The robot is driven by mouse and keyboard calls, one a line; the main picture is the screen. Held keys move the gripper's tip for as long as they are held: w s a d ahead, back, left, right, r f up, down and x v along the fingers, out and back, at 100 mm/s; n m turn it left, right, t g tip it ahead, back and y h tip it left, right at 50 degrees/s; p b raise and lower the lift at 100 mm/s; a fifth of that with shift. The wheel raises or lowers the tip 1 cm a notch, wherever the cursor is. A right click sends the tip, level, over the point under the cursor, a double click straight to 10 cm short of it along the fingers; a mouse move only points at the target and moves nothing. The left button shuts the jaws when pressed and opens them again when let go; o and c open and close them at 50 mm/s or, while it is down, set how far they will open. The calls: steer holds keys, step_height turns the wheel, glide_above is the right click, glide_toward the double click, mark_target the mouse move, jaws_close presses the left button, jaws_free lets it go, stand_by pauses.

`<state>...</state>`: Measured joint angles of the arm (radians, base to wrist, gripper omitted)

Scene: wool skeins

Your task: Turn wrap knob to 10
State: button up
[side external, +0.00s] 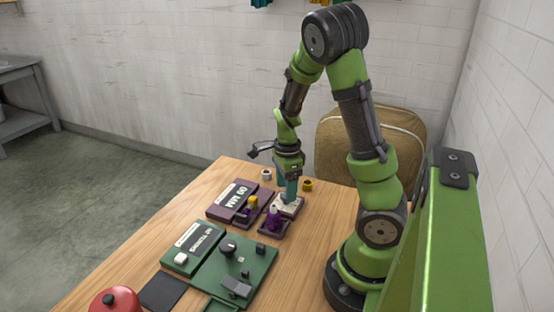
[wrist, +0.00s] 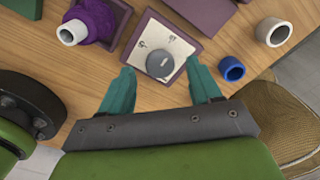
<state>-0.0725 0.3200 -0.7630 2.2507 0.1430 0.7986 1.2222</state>
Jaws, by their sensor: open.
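A round grey knob (wrist: 160,65) sits on a white dial plate (wrist: 150,42) with printed marks in the wrist view; the marks are too small to read surely. In the side view the dial plate (side external: 290,209) lies at the table's far end, its knob hidden by my gripper. My gripper (side external: 288,196) points down over this plate. In the wrist view its teal fingers (wrist: 159,68) are open, one on each side of the grey knob, apart from it.
Beside the dial plate stands purple wool (side external: 273,216) with a white tube end. A purple display box (side external: 222,205) and a green display box (side external: 188,251) lie left. Loose rings lie nearby, one blue (wrist: 231,68), one white (wrist: 273,34). A red round object (side external: 115,300) is at the front.

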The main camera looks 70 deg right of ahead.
step_height(320, 180, up, 15)
stand_by(0.3)
steer(key=shift+r, duration=0.1)
